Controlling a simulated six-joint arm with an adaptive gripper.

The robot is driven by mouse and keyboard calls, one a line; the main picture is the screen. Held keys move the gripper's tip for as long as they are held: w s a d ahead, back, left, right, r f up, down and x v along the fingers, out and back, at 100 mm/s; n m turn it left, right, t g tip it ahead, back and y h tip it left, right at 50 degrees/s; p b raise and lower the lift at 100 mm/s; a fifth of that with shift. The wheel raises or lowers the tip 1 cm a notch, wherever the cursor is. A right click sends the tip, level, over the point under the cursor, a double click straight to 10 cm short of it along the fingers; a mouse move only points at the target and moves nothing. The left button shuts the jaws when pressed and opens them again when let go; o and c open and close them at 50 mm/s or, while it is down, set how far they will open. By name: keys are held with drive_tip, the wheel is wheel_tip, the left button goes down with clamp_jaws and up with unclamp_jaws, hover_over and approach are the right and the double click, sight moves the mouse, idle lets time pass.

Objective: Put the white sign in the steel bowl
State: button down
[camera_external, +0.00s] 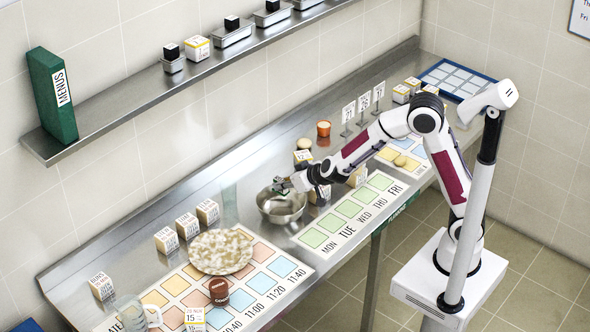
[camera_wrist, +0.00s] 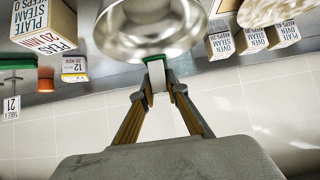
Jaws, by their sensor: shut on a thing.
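The steel bowl (camera_external: 284,217) stands on the counter left of my arm. In the wrist view the bowl (camera_wrist: 122,42) fills the top middle, just beyond my fingertips. My gripper (camera_external: 283,186) is above the bowl at its far rim. In the wrist view my gripper (camera_wrist: 158,82) is shut on a narrow white piece with a green end, which looks like the white sign (camera_wrist: 157,74). Most of it is hidden between the fingers. I cannot tell whether it touches the bowl.
Several labelled boxes (camera_external: 188,226) and a speckled plate (camera_external: 220,252) stand left of the bowl. Three numbered signs (camera_external: 364,101) stand right along the back, near an orange cup (camera_external: 323,129). A weekday mat (camera_external: 345,212) lies right of the bowl. A shelf (camera_external: 215,60) runs above.

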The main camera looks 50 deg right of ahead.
drive_tip(key=shift+f, duration=3.1)
drive_tip(key=shift+f, duration=1.9)
drive_tip(key=shift+f, duration=0.1)
drive_tip(key=c, duration=2)
unclamp_jaws()
drive_tip(key=shift+s+r, duration=0.1)
drive_tip(key=shift+r, duration=0.1)
drive_tip(key=shift+s+r, duration=0.35)
drive_tip(key=shift+s, duration=0.05)
drive_tip(key=shift+v, duration=5.35)
